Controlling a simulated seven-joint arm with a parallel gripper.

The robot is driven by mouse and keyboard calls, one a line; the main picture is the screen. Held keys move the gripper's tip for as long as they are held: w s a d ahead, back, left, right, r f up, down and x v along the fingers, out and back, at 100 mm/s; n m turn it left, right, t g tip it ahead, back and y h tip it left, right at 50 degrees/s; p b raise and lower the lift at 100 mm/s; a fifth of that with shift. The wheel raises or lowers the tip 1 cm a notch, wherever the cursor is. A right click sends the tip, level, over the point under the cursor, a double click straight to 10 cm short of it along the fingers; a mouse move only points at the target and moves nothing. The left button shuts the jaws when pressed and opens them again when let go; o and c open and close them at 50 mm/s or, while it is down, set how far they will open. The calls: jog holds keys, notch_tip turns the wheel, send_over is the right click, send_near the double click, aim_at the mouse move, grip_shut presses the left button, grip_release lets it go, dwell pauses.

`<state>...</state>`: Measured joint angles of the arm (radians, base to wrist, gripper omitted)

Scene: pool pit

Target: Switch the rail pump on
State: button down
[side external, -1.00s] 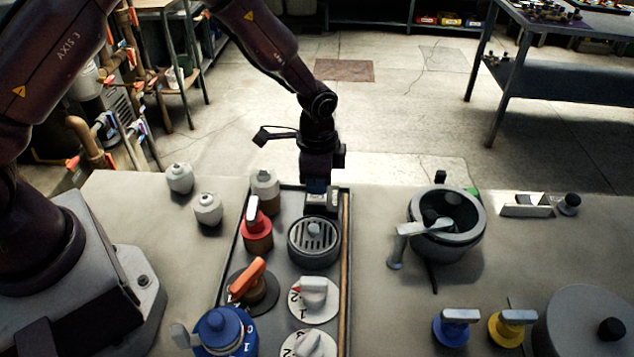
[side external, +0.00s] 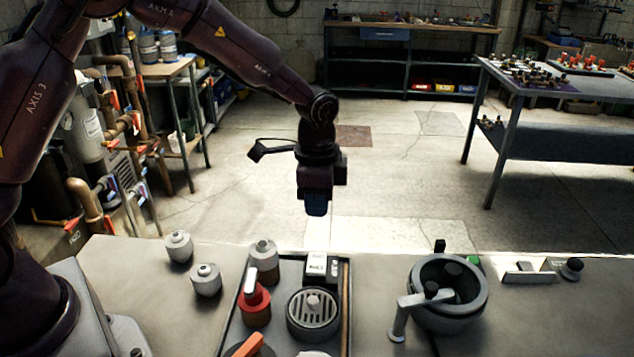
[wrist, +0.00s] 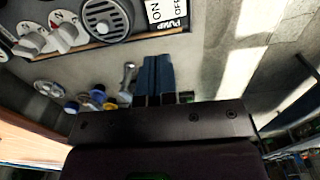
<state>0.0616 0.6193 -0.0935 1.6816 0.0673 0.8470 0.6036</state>
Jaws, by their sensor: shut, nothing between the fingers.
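The pump switch (side external: 322,267) is a small box with a white top at the far end of the grey tray (side external: 287,262). In the wrist view its white label (wrist: 166,13) reads PUMP, ON and OFF, cut by the top edge. I cannot tell which way the switch is set. My gripper (side external: 316,210) hangs pointing down above and apart from the switch. Its blue fingers (wrist: 152,75) are together, with nothing between them.
A grey pot (side external: 449,295) stands to the right. The air around my gripper is clear.

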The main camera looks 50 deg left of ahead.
jog(key=r, duration=0.4)
jog(key=shift+w+a, duration=0.2)
